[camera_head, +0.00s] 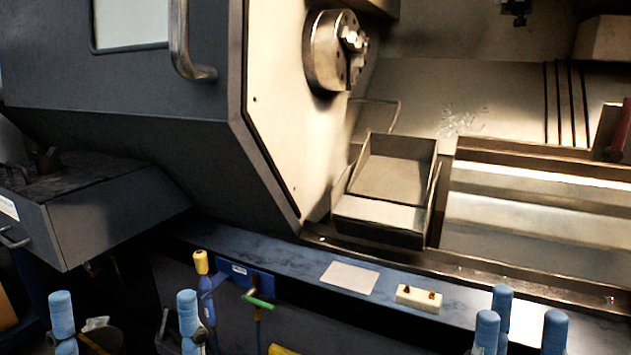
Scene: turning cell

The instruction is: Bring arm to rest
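My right gripper (525,325) shows at the bottom right edge. My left gripper (124,316) shows at the bottom left. Its two blue fingertips are wide apart, and it seems to hold nothing. Both grippers are in front of the lathe's dark front ledge (455,290). My arms and the gripper bodies are mostly below the picture's edge.
The lathe stands open with a chuck (331,52) and a metal tray (380,216) inside. A pale plate (349,278) and a cream block (419,299) lie on the ledge. A grey drawer box (105,228) juts out at left.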

